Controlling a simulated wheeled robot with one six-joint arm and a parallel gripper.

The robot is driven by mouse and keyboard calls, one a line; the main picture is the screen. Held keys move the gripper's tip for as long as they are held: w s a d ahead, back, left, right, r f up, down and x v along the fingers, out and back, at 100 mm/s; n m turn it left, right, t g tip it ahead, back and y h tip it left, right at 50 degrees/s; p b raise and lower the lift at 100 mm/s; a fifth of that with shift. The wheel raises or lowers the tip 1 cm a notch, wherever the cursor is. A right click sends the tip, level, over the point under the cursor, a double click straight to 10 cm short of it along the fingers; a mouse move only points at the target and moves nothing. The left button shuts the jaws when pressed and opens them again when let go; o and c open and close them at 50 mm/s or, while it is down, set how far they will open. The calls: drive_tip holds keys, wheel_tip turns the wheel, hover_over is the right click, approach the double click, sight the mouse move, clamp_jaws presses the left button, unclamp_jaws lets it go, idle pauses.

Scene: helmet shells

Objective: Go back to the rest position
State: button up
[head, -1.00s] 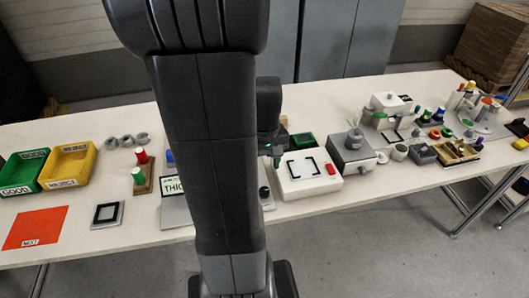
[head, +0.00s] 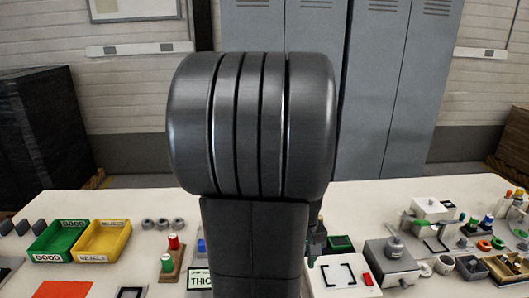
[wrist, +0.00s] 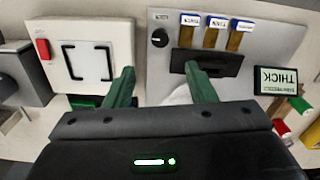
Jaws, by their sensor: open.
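My gripper (wrist: 160,82) is open in the wrist view, its two green fingers spread apart with nothing held between them. It hangs over a bench, above the gap between a white box with a black square outline (wrist: 88,62) and a grey panel with blue-topped tabs (wrist: 222,35). A pale rounded shape shows behind the right finger, too little of it to name. In the head view my arm fills the middle and hides most of the gripper.
The white table (head: 365,196) carries a green bin (head: 58,238), a yellow bin (head: 103,239), red and green spools, a THICK display (head: 200,280) and several fixtures at the right. Grey lockers (head: 385,90) stand behind. Clear air lies above the table.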

wheel_tip(320, 180, down, 13)
drive_tip(key=shift+b, duration=0.5)
idle(0.4)
